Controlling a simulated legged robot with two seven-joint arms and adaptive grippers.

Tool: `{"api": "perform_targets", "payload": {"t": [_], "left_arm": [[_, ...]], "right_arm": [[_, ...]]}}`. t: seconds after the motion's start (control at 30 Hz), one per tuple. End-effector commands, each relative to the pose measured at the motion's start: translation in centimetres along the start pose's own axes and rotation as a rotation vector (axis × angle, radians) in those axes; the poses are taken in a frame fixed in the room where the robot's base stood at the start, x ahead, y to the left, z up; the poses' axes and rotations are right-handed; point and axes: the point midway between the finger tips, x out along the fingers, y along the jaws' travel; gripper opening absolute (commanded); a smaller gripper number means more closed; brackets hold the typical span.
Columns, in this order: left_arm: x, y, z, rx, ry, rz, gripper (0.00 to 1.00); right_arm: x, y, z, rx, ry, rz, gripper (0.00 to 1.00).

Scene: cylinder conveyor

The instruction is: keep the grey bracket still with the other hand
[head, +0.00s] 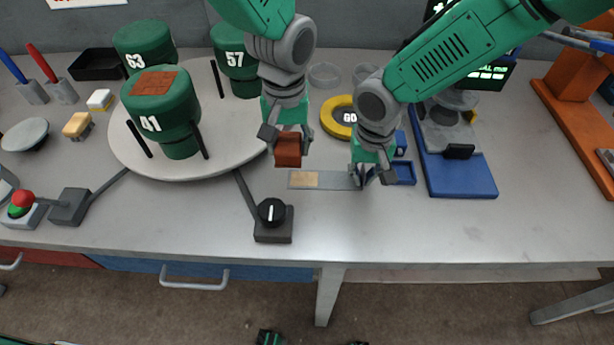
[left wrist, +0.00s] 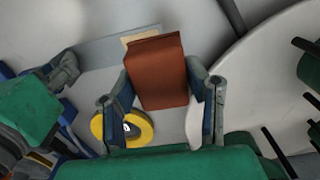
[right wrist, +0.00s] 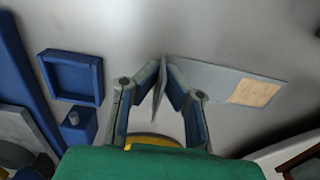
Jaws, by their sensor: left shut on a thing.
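The grey bracket (head: 335,181) lies flat on the table, with a tan patch on its left part and an upright flange at its right end. It also shows in the right wrist view (right wrist: 210,77). My right gripper (head: 366,177) is low over that end, with its fingertips (right wrist: 163,66) close on both sides of the flange; firm contact is unclear. My left gripper (head: 287,140) is shut on a reddish-brown block (head: 288,151), above and left of the bracket. The block (left wrist: 157,75) fills the space between the fingers in the left wrist view and partly covers the tan patch.
A white turntable (head: 235,150) with green cylinders (head: 163,105) stands left. A black knob box (head: 272,220) is in front. A yellow ring (head: 338,117) lies behind the bracket; a blue tray (head: 404,172) and blue fixture (head: 462,175) stand right. The table's front right is clear.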

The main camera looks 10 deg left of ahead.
Motion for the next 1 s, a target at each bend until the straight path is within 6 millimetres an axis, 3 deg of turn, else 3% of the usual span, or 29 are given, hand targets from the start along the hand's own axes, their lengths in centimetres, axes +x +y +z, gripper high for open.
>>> {"api": "perform_targets", "payload": {"t": [0.33, 0.4, 0.43, 0.77, 1.0], "left_arm": [[-0.5, 0.0, 0.0, 0.0, -0.001, 0.0, 0.13], [-0.5, 0.0, 0.0, 0.0, -0.001, 0.0, 0.13], [-0.5, 0.0, 0.0, 0.0, -0.001, 0.0, 0.13], [-0.5, 0.0, 0.1, 0.0, 0.0, 0.0, 0.13], [-0.5, 0.0, 0.1, 0.0, 0.0, 0.0, 0.13]], "right_arm": [[0.1, 0.0, 0.0, 0.0, -0.001, 0.0, 0.0], [0.1, 0.0, 0.0, 0.0, -0.001, 0.0, 0.24], [0.1, 0.0, 0.0, 0.0, -0.001, 0.0, 0.29], [-0.2, 0.0, 0.0, 0.0, 0.001, 0.0, 0.29], [-3.5, 0.0, -0.1, -0.001, 0.004, 0.0, 0.29]]}}
